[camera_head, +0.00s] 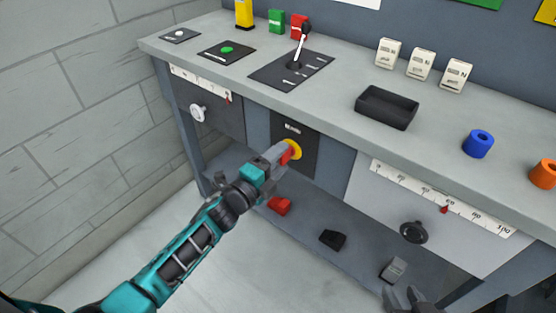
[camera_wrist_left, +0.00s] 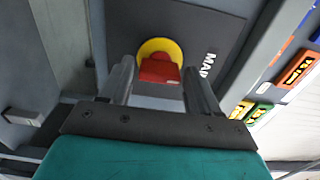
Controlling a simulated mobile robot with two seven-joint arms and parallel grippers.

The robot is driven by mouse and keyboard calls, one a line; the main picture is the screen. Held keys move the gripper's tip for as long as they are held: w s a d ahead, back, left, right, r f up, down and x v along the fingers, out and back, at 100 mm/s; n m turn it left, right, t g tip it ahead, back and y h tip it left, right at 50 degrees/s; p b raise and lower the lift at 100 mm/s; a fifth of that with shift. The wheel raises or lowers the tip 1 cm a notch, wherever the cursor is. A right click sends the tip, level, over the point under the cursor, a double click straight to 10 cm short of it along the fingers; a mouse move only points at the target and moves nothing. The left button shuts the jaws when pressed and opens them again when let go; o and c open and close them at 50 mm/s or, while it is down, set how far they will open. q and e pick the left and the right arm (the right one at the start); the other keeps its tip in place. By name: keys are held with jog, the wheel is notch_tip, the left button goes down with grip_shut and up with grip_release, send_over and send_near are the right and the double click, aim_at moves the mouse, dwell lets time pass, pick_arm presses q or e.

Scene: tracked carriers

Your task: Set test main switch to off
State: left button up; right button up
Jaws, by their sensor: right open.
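The main switch is a red handle (camera_wrist_left: 159,70) on a round yellow base (camera_head: 295,148). It sits on a dark plate (camera_head: 283,128) on the bench's front, below the worktop. In the left wrist view the plate's lettering begins with "MA"; the rest is hidden by a finger. My left gripper (camera_head: 284,155) reaches the switch from the front left. In the wrist view its fingers (camera_wrist_left: 159,78) stand apart on either side of the red handle, with visible gaps. My right gripper (camera_head: 411,297) shows at the bottom edge, its fingers apart and empty.
The worktop holds a lever panel (camera_head: 275,77), a black tray (camera_head: 386,107), and blue (camera_head: 478,144) and orange (camera_head: 544,173) rings. A black knob (camera_head: 413,232) sticks out at the right front. Red (camera_head: 280,205), black (camera_head: 332,239) and grey (camera_head: 393,269) blocks lie on the lower shelf.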

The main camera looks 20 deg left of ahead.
pick_arm(q)
jog(key=shift+o, duration=1)
jog(key=p+v, duration=0.1)
jog(key=v, duration=1.2)
jog(key=shift+p, duration=0.35)
pick_arm(e)
jog(key=shift+r, duration=0.9)
pick_arm(q)
jog(key=shift+r, duration=0.1)
jog(key=s+d+r+n+g+y+p, duration=0.1)
jog(key=s+n+g+y+p, duration=0.1)
jog(key=s+n+p, duration=0.3)
jog(key=s+d+r+n+g+y+p, duration=0.1)
jog(key=s+n+g+p, duration=0.3)
jog(key=n, duration=1)
jog(key=shift+s+d+y+p, duration=0.5)
jog(key=shift+s+d+p, duration=0.1)
jog(key=shift+s, duration=0.25)
pick_arm(e)
notch_tip(320, 180, up, 6)
jog(key=s+d+h, duration=0.1)
jog(key=d, duration=0.2)
jog(key=shift+s, duration=0.25)
pick_arm(q)
jog(key=shift+r, duration=0.1)
pick_arm(e)
jog(key=shift+a, duration=0.15)
